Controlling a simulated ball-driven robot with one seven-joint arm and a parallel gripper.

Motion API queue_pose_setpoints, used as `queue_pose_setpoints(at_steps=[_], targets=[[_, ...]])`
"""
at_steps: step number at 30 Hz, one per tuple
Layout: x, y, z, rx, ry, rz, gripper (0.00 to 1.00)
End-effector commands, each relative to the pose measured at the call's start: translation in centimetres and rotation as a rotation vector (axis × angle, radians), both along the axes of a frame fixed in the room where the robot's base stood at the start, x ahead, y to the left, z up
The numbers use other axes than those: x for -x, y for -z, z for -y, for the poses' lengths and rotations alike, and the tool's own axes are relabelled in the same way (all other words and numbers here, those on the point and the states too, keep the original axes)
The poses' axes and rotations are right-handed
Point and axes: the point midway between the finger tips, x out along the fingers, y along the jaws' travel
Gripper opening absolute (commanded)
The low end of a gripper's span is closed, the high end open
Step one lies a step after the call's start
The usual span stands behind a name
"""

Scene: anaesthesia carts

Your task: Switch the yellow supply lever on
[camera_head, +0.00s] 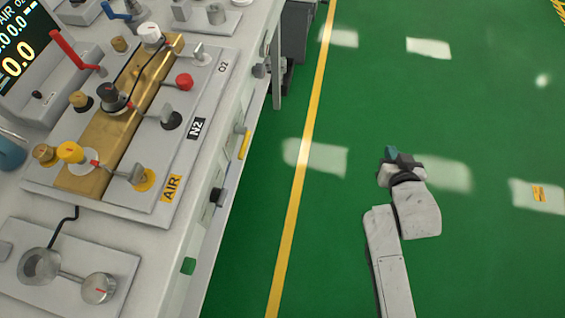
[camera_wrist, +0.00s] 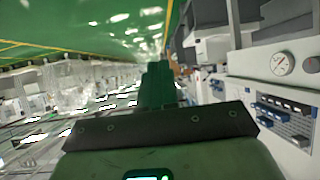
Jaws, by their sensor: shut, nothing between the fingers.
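The cart's grey panel (camera_head: 110,205) is at the left of the head view, with rows labelled AIR, N2 and O2. In the AIR row are a yellow knob (camera_head: 69,151) and a grey lever (camera_head: 123,174) on a yellow disc (camera_head: 146,180). A yellow handle (camera_head: 244,145) shows on the cart's side below the panel. I cannot tell which part is the supply lever or its setting. My gripper (camera_head: 391,153) is over the green floor, right of the cart and apart from it. It is shut and empty; its fingers also show in the wrist view (camera_wrist: 158,78).
A red lever (camera_head: 72,50), a red knob (camera_head: 184,82) and a brass block (camera_head: 92,180) crowd the panel. A screen (camera_head: 22,45) stands at the upper left. Green floor with a yellow line (camera_head: 303,170) lies clear between cart and arm. The wrist view shows a gauge (camera_wrist: 282,64).

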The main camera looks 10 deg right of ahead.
Motion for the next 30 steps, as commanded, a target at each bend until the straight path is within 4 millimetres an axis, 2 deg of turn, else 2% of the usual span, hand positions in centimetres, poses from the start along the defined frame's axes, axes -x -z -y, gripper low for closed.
queue_pose_setpoints(at_steps=[1,6,9,13,18,24,30], targets=[[-1.6,1.2,-0.3,0.004,-0.019,0.085,0.0],[-5.7,0.8,-2.7,-0.006,-0.13,0.375,0.0],[-7.2,0.7,-4.9,-0.028,-0.231,0.531,0.0],[-8.1,0.9,-8.6,-0.079,-0.399,0.708,0.0],[-7.2,2.3,-13.8,-0.185,-0.667,0.892,0.0],[-3.9,4.8,-19.1,-0.353,-1.009,1.017,0.0],[-0.6,6.7,-21.5,-0.49,-1.246,1.055,0.0]])
